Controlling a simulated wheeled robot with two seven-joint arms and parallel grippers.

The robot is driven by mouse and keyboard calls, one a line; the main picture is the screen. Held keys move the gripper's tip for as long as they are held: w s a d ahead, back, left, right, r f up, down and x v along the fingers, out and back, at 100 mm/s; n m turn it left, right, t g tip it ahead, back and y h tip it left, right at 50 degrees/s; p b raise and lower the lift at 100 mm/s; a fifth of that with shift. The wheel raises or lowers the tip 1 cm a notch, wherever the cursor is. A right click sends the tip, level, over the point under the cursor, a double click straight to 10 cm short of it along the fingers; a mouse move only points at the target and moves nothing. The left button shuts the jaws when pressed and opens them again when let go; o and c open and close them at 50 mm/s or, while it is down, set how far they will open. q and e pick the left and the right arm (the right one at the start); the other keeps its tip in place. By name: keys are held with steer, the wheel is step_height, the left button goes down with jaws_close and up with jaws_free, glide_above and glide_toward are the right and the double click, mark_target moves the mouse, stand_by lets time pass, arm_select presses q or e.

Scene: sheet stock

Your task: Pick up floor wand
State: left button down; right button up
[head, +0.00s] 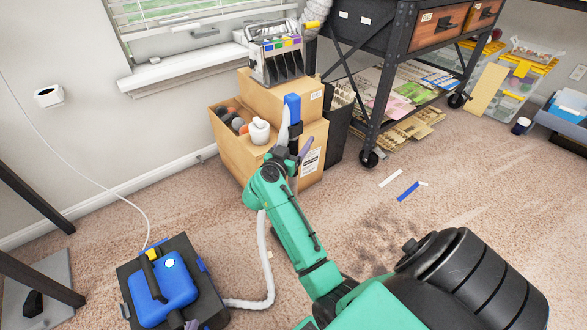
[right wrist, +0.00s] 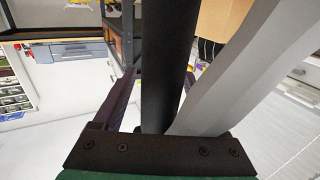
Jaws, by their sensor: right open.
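The floor wand shows its blue top end (head: 292,106) in the head view, upright in front of the cardboard boxes. My green right arm hides much of it.
A pale hose (head: 263,265) runs from the machine up behind my right arm. Cardboard boxes (head: 312,135) with cleaning items stand close behind the wand. A dark wheeled rack (head: 378,105) is to their right.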

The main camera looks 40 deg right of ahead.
jaws_close()
stand_by(1.2)
